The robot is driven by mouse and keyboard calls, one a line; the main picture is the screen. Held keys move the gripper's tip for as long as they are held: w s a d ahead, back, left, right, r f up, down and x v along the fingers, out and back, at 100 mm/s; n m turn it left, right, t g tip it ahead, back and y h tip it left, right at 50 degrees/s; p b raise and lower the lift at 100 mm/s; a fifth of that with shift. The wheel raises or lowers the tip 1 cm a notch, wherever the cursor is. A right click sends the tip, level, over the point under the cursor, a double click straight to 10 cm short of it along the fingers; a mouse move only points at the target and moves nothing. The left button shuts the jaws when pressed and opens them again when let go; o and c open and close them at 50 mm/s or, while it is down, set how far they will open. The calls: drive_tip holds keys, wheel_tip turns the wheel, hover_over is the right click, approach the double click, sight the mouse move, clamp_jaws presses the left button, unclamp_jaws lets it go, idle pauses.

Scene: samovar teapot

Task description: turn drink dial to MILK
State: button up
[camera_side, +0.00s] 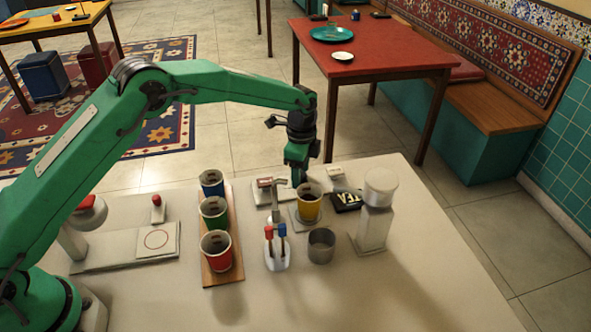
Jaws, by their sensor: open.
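My gripper (297,178) points down at the back of the pale worktop, just behind a yellow cup of dark drink (308,208). Its jaws are open, and the cup hides part of the space below them. I cannot make out a drink dial or the word MILK. A small box with a reddish-brown label (265,183) lies left of my gripper, and a small pale block (335,173) lies to its right. A black card reading TEA (346,201) lies right of the yellow cup.
Blue (212,184), green (214,212) and red (216,250) cups stand on a wooden tray (222,281). A holder (277,258) with red- and blue-topped sticks, a metal cup (321,246) and a white-topped dispenser (374,225) stand nearby. The front right worktop is clear.

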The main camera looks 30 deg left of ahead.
drive_tip(key=shift+r, duration=3.9)
drive_tip(key=shift+s+a+r, duration=0.15)
drive_tip(key=shift+r, duration=0.25)
drive_tip(key=s+a+r+n+t, duration=0.1)
drive_tip(key=s+a+r+n, duration=0.35)
drive_tip(key=s+r, duration=0.3)
drive_tip(key=s+a+r+n+t, duration=0.25)
drive_tip(key=s+a+r, duration=0.25)
drive_tip(key=s+r, duration=0.3)
drive_tip(key=s+a+n+t, duration=0.1)
drive_tip(key=s+a+n, duration=0.2)
drive_tip(key=s, duration=0.7)
drive_tip(key=s+a+f+n+t, duration=0.1)
drive_tip(key=s+a+n, duration=0.2)
drive_tip(key=s, duration=0.7)
drive_tip(key=n, duration=0.2)
drive_tip(key=shift+a+n, duration=0.3)
